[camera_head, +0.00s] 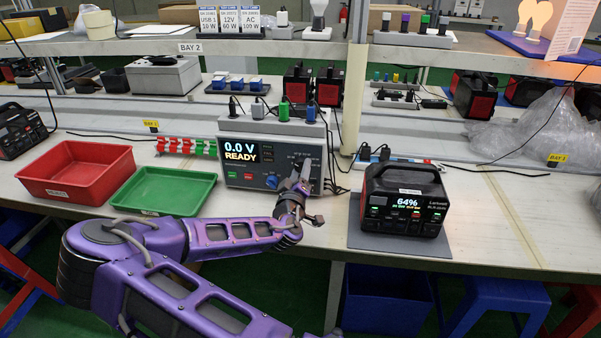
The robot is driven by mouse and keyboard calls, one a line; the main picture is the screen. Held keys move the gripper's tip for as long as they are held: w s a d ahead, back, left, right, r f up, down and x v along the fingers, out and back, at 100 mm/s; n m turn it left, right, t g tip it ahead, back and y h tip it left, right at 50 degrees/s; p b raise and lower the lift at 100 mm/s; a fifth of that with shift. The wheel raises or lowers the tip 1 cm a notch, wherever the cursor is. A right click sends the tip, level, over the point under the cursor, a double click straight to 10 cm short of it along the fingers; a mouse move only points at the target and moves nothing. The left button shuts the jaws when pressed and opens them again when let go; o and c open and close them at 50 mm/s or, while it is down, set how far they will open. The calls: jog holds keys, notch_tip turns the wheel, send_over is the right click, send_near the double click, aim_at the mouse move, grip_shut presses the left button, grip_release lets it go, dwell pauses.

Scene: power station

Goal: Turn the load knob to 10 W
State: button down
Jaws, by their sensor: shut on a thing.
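The grey tester box (240,180) stands at the middle of the bench, and its screen (240,151) reads "0.0 V READY". A red and a green button sit below the screen, and a small blue knob (271,181) is at the lower middle of its front. My gripper (303,174) is at the right part of the front panel, shut on the load knob. The gripper hides the knob and most of its scale, so I cannot read where it points. My purple arm reaches in from the lower left.
A black power station (403,205) showing 64% stands on a grey mat right of the tester. A red tray (77,173) and a green tray (165,190) lie to the left. Plugs and cables stand on top of the tester, and a shelf post (355,95) rises behind.

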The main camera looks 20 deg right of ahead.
dwell(0.5)
jog(key=shift+c, duration=1.6)
grip_release()
jog(key=p+v, duration=0.2)
jog(key=v, duration=1.5)
jog(key=shift+s+a, duration=0.2)
jog(key=shift+w, duration=0.1)
